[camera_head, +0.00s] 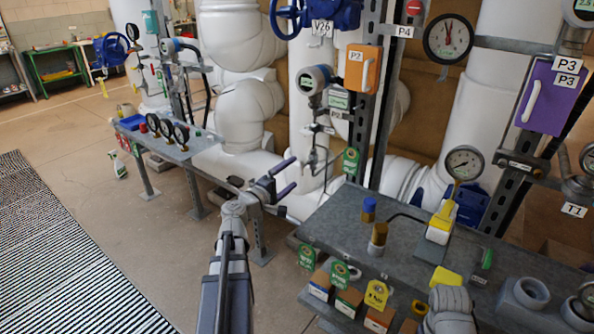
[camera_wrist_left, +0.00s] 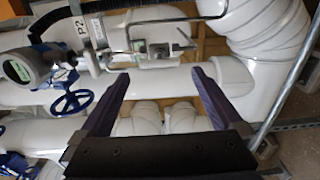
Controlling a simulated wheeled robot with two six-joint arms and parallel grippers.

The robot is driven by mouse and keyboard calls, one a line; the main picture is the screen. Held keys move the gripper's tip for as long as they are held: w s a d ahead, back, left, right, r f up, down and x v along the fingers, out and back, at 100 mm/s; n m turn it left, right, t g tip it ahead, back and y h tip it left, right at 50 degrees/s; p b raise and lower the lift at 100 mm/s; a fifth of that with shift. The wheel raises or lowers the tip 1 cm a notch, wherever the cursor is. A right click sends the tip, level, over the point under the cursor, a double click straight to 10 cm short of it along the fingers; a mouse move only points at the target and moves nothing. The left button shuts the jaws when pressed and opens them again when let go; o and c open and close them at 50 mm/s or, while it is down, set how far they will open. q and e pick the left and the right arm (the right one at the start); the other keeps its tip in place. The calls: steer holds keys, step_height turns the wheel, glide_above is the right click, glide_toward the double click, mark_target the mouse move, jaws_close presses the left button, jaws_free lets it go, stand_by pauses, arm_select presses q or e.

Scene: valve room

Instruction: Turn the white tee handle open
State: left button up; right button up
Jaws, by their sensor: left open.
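My left gripper (camera_head: 288,175) is open and empty, in front of the white vertical pipe (camera_head: 310,85) and beyond the bench's left end. In the left wrist view its two dark fingers (camera_wrist_left: 158,80) stand wide apart, with white pipe behind the gap. Thin metal tubing with a small valve (camera_wrist_left: 160,51) shows just above the fingertips, apart from them. The same tubing (camera_head: 314,158) shows right of the gripper in the head view. A small pale handle seems to sit on this valve, but I cannot tell its shape or angle clearly.
The grey bench (camera_head: 340,225) with gauges and loose fittings stands at the right. A gauge table (camera_head: 205,142) stands behind left. A blue handwheel (camera_wrist_left: 72,103) and a round transmitter (camera_wrist_left: 20,70) lie left of the fingers. Open floor (camera_head: 120,215) lies at the left.

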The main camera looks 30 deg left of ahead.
arm_select(q)
steer(key=shift+s+a, duration=0.1)
steer(key=shift+s, duration=1.1)
